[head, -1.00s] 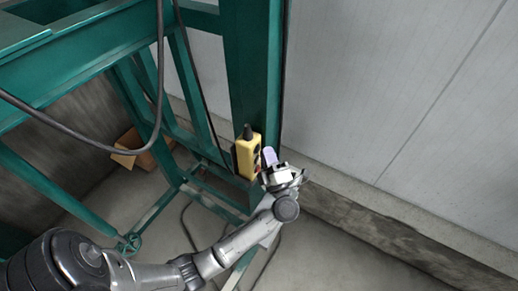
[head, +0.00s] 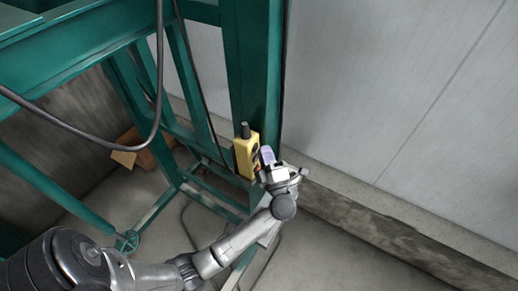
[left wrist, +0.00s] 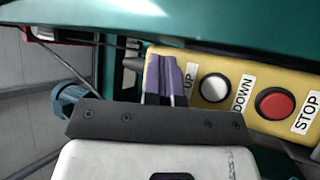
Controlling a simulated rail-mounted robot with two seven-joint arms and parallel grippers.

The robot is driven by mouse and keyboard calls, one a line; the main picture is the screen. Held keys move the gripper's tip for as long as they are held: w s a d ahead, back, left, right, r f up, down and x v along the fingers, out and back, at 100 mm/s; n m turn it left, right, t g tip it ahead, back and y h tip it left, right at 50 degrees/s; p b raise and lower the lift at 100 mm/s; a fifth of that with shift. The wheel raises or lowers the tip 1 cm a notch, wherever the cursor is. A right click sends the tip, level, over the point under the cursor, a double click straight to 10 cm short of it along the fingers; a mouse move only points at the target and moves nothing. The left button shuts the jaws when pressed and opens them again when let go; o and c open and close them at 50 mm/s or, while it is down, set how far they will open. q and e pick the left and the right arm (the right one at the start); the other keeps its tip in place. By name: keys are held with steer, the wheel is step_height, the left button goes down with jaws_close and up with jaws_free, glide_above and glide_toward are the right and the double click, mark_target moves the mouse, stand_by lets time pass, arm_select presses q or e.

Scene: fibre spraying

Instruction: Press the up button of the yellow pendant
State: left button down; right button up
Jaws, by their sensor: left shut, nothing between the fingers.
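The yellow pendant (head: 245,158) with a black top hangs against the green post in the head view. In the left wrist view the pendant (left wrist: 225,68) shows an UP label (left wrist: 190,80), a white button (left wrist: 214,88) before a DOWN label (left wrist: 242,94), and a red button (left wrist: 275,103) by a STOP label (left wrist: 306,113). My left gripper (head: 267,155) is shut and empty. Its purple fingertips (left wrist: 164,75) are at the pendant's face, just left of UP, and hide whatever is there. I cannot tell for certain whether they touch it. My right gripper is not in view.
The green steel frame (head: 252,60) stands behind and left of the pendant. A dark cable (head: 159,80) loops down at the left. A cardboard box (head: 145,150) lies behind the frame. A grey wall (head: 390,90) rises at the right.

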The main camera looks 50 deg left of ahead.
arm_select(q)
steer(key=shift+d, duration=0.2)
steer(key=shift+w+d, duration=0.3)
steer(key=shift+d, duration=0.5)
steer(key=shift+d, duration=0.1)
steer(key=d, duration=0.1)
steer(key=w+d+b, duration=0.1)
steer(key=d, duration=0.2)
steer(key=shift+w+d, duration=0.3)
stand_by(1.0)
